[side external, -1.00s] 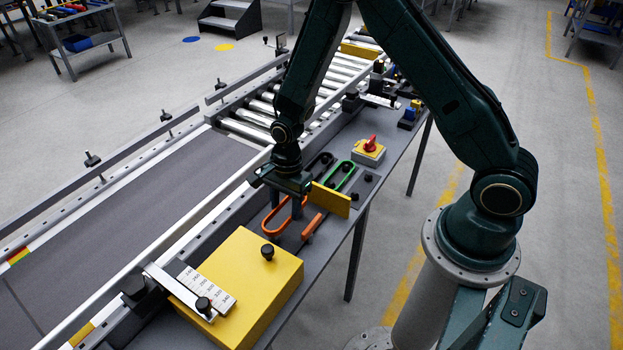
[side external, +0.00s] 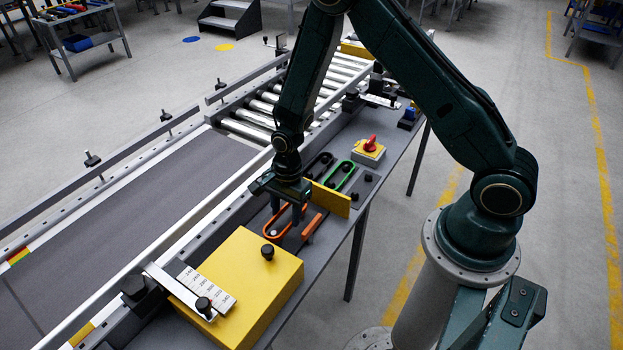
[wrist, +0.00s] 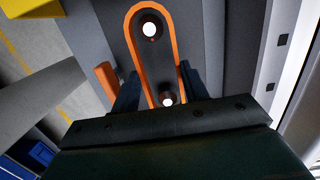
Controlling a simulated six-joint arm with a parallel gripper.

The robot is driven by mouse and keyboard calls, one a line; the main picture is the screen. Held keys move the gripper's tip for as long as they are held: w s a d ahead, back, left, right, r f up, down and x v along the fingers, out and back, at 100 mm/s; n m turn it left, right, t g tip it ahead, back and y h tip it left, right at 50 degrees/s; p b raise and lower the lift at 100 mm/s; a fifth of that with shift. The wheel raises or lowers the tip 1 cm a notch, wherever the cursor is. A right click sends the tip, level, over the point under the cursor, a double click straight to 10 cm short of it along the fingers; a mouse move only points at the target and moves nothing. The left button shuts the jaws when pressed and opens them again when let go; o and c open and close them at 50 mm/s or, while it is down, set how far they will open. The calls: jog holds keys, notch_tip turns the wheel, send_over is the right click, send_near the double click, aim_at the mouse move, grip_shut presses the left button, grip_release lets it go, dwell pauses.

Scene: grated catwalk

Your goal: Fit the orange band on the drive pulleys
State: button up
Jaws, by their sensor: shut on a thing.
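The orange band (wrist: 131,36) is a long loop in the wrist view. It runs around the near drive pulley (wrist: 150,29) and back past the other drive pulley (wrist: 168,97), both dark with pale centres. My gripper (wrist: 158,82) has one finger on each side of the band and is shut on it; its body hides the band's far end. In the side view the band (side external: 267,226) lies low over the bench panel, beneath my gripper (side external: 287,212). I cannot tell whether the band is seated in the pulley grooves.
A short orange bar (side external: 312,226) is beside the band. A yellow upright plate (side external: 331,200) separates it from a green band (side external: 351,180) and a red rotary switch (side external: 370,143). A yellow box (side external: 245,285) stands in front; the conveyor (side external: 140,220) runs along the left.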

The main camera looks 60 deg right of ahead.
jog(key=shift+f, duration=0.25)
jog(key=shift+f, duration=0.7)
jog(key=shift+f, duration=0.1)
jog(key=o, duration=1.4)
jog(key=shift+o, duration=0.2)
notch_tip(320, 180, up, 8)
dwell(0.8)
